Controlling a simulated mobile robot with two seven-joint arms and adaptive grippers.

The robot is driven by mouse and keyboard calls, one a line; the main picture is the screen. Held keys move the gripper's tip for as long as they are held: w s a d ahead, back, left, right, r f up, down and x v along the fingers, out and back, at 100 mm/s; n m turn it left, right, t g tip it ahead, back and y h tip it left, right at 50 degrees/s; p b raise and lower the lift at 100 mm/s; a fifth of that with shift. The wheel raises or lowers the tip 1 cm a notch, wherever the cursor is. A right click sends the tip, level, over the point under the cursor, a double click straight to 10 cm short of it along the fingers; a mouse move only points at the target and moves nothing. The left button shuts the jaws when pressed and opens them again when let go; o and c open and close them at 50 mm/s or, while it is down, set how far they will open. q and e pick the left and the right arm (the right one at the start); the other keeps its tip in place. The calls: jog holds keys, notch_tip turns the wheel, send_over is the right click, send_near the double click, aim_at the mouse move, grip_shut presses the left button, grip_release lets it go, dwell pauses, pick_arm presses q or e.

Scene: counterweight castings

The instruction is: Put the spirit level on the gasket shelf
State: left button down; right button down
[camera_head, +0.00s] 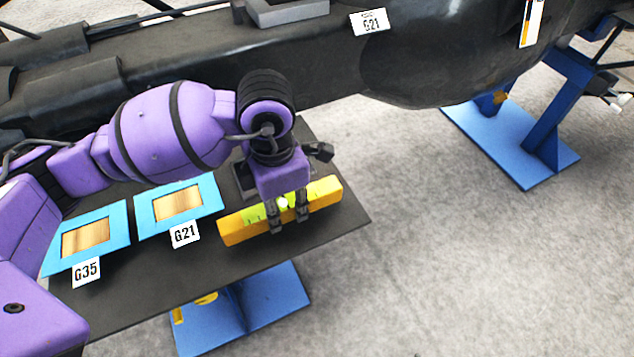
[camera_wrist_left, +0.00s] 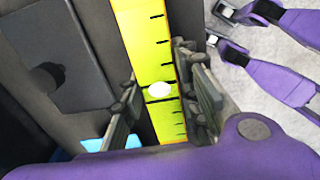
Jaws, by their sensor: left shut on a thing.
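The spirit level is a long yellow bar (camera_head: 235,228) with a yellow-green, black-ticked strip and a white round spot; it also fills the middle of the left wrist view (camera_wrist_left: 150,45). My left gripper (camera_head: 288,222) is shut on it near its middle, with one finger on each side in the wrist view (camera_wrist_left: 158,105). The level is at the right end of the dark gasket shelf (camera_head: 190,265); I cannot tell whether it touches the surface. Two blue-framed gaskets lie left of it, near labels G35 (camera_head: 86,272) and G21 (camera_head: 184,234). My right gripper is not in view.
A large black casting (camera_head: 430,70) with its own G21 label (camera_head: 370,21) runs behind the shelf. A blue stand (camera_head: 520,150) holds it up at the right. A blue foot (camera_head: 245,310) is below the shelf. Grey floor is clear at the lower right.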

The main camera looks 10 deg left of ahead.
aim_at(282, 217)
pick_arm(q)
jog(key=shift+s+a+f, duration=0.15)
jog(key=shift+a+f, duration=0.1)
jog(key=shift+f, duration=0.15)
notch_tip(282, 217, down, 2)
jog(key=shift+f, duration=0.4)
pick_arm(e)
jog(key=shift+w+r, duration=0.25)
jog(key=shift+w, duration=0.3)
pick_arm(q)
jog(key=shift+f, duration=0.1)
jog(key=c, duration=1.3)
grip_release()
jog(key=shift+c, duration=0.2)
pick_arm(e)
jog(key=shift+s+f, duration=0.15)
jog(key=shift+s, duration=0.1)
pick_arm(q)
notch_tip(282, 217, up, 11)
jog(key=shift+d+f, duration=0.1)
jog(key=shift+r, duration=0.75)
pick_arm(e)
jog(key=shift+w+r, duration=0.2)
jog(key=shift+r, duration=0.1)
